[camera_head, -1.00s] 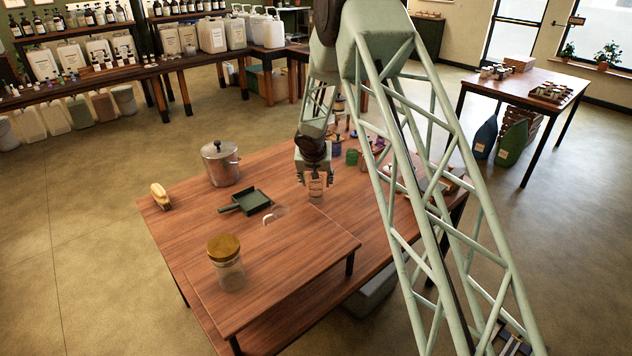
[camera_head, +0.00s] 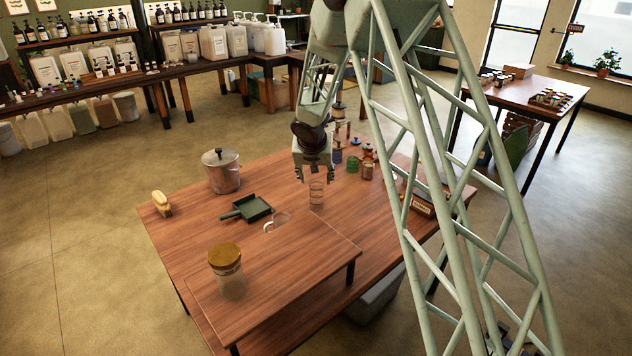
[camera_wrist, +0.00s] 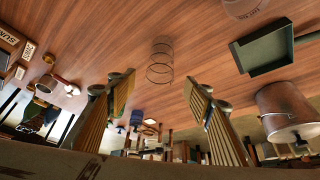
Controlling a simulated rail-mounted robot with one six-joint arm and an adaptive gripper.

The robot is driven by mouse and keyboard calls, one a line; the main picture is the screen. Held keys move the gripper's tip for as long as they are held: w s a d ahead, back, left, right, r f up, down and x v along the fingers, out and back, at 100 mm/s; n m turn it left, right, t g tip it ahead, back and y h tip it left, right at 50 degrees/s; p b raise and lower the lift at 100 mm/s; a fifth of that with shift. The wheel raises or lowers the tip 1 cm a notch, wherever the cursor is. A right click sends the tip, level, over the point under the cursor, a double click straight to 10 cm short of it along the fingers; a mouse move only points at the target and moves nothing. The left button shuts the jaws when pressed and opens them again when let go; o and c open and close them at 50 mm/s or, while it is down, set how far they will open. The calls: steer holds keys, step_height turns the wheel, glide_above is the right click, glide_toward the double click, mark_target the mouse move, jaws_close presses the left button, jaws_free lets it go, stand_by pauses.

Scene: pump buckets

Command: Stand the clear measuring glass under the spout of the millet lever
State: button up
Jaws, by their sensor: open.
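The clear measuring glass (camera_head: 317,194), a ringed see-through cylinder, stands upright on the wooden table in the head view. It also shows in the wrist view (camera_wrist: 160,65), ahead of and between the fingers. My gripper (camera_head: 315,178) is open and empty, just above and behind the glass in the head view, apart from it. Its spread fingers (camera_wrist: 160,88) show in the wrist view. Several small dispensers and pots stand behind the gripper, partly hidden by my arm. I cannot tell which is the millet lever, and its spout is not clearly visible.
A clear jug (camera_head: 280,220), a dark green dustpan (camera_head: 250,208), a metal pot (camera_head: 222,173), a brush (camera_head: 161,203) and a wooden-lidded jar (camera_head: 227,272) occupy the left and front. A labelled box (camera_head: 423,205) stands right. Bare tabletop lies around the glass.

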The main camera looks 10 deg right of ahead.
steer(key=shift+v, duration=1.25)
